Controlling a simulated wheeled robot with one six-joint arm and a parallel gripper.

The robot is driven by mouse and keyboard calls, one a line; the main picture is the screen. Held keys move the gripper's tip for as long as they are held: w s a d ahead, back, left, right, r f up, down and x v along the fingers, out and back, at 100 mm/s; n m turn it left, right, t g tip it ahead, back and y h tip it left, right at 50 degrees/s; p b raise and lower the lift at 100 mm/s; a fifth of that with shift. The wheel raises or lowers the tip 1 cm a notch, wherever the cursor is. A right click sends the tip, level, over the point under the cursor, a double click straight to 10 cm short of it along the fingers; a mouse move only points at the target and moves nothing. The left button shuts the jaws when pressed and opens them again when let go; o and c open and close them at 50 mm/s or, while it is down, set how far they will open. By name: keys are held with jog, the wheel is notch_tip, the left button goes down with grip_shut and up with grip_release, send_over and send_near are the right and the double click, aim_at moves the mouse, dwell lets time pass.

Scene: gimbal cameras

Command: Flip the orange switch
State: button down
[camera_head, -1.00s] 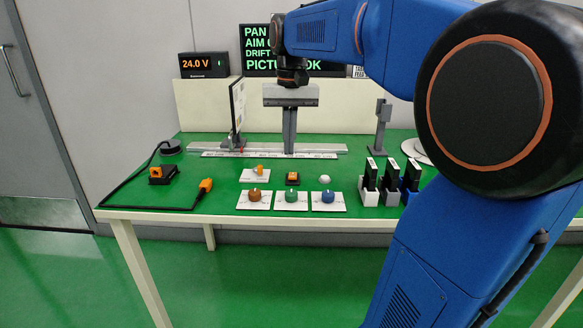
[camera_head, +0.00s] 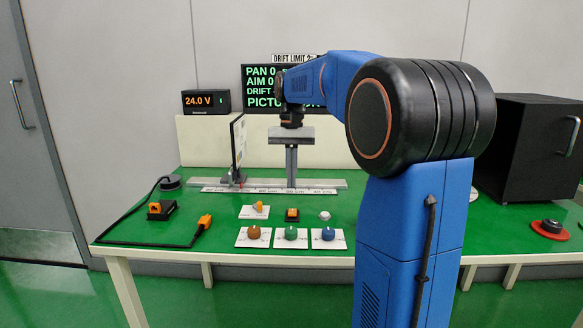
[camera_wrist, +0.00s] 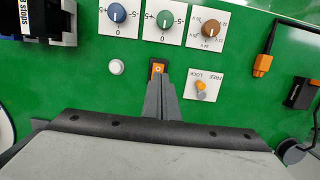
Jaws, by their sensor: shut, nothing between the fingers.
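The orange rocker switch (camera_head: 292,214) sits in a small black housing on the green bench, behind the green knob. It also shows in the wrist view (camera_wrist: 158,68), just beyond my fingertips. My gripper (camera_head: 291,186) is shut and empty, its fingers pointing down. In the wrist view my fingertips (camera_wrist: 158,82) line up with the switch and cover the near edge of its housing. In the head view the tips stand higher in the picture than the switch; the exact gap cannot be told. A FREE/LOCK plate with an orange lever (camera_head: 258,206) lies to the left.
A white button (camera_head: 324,215) is to the right of the switch. An orange connector (camera_head: 205,221) on a cable lies left. A rail (camera_head: 215,185) runs behind.

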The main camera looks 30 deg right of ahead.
aim_at(291, 213)
jog(key=f, duration=0.5)
jog(key=s+f, duration=0.1)
jog(key=f, duration=0.2)
jog(key=shift+a, duration=0.4)
jog(key=shift+s, duration=0.1)
jog(key=shift+s+a+f+t+h, duration=0.3)
jog(key=shift+s+f+t+h, duration=0.15)
jog(key=shift+f+t+h, duration=0.35)
jog(key=shift+s+f, duration=0.15)
jog(key=shift+w+d+r, duration=0.25)
jog(key=shift+w+r, duration=0.05)
jog(key=shift+w, duration=0.25)
jog(key=shift+w+r, duration=0.1)
jog(key=shift+r, duration=0.15)
notch_tip(291, 213, up, 14)
jog(key=s+a, duration=0.1)
jog(key=s, duration=0.1)
jog(key=shift+s+a, duration=0.2)
jog(key=shift+a, duration=0.1)
